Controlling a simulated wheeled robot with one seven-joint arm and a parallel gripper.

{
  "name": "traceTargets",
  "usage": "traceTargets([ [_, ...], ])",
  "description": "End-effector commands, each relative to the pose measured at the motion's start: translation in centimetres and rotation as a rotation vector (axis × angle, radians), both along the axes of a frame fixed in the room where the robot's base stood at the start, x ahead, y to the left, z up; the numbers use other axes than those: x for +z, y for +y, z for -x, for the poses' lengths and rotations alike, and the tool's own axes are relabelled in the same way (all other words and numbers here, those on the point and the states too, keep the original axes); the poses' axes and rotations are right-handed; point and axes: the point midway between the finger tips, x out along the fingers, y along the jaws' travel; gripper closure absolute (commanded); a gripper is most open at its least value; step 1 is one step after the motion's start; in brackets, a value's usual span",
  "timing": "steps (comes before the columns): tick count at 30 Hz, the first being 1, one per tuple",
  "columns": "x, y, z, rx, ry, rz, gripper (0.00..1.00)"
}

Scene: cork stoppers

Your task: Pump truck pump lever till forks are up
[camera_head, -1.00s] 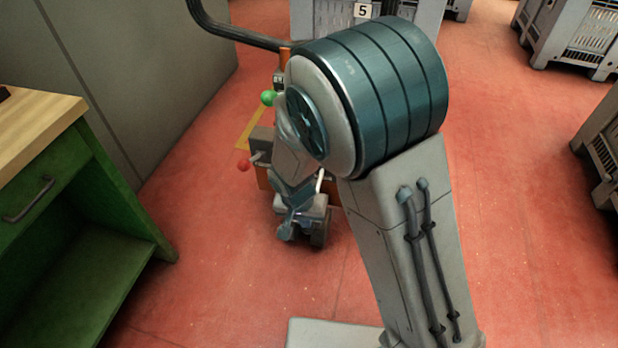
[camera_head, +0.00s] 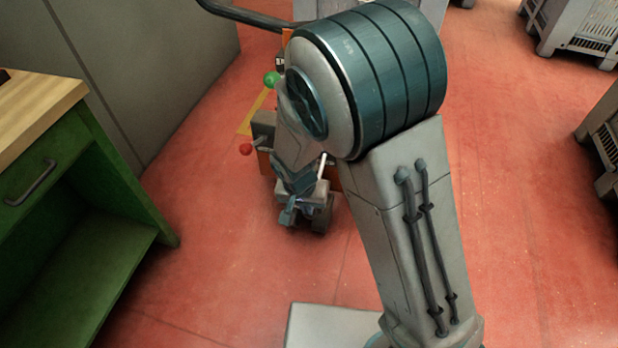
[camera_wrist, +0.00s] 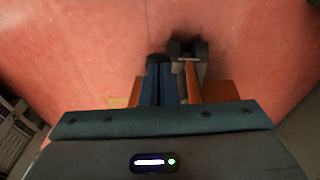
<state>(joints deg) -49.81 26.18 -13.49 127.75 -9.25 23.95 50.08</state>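The pump truck (camera_head: 265,160) stands on the red floor behind my arm in the head view. It shows orange and grey parts, a dark curved handle (camera_head: 245,15), a green knob (camera_head: 271,78) and a red knob (camera_head: 246,149). My arm hides much of it. In the wrist view the truck's orange body (camera_wrist: 222,91) and dark wheels (camera_wrist: 187,48) lie beside my gripper (camera_wrist: 158,62). The two blue fingers lie side by side with no clear gap. I cannot make out the pump lever for certain, nor whether the fingers touch it.
A green workbench with a wooden top (camera_head: 35,105) stands at the left. A grey wall or panel (camera_head: 150,70) rises behind it. Grey plastic crates (camera_head: 575,28) stand at the back and right. The red floor between is open.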

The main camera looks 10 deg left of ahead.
Motion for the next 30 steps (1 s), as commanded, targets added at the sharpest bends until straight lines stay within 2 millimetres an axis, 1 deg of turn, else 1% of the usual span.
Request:
traceTargets([
  [7, 4.6, 0.1, -0.5, -0.006, -0.008, -0.004, 1.0],
  [8, 4.9, 0.3, -0.1, -0.002, -0.009, -0.006, 1.0],
  [12, 7.4, 1.0, 1.9, 0.0, -0.011, -0.009, 1.0],
  [18, 10.3, 1.6, 4.1, 0.0, -0.011, -0.008, 1.0],
  [24, 11.7, 1.8, 5.1, -0.002, -0.01, -0.007, 1.0],
  [30, 11.9, 1.8, 5.3, -0.003, -0.01, -0.006, 1.0],
])
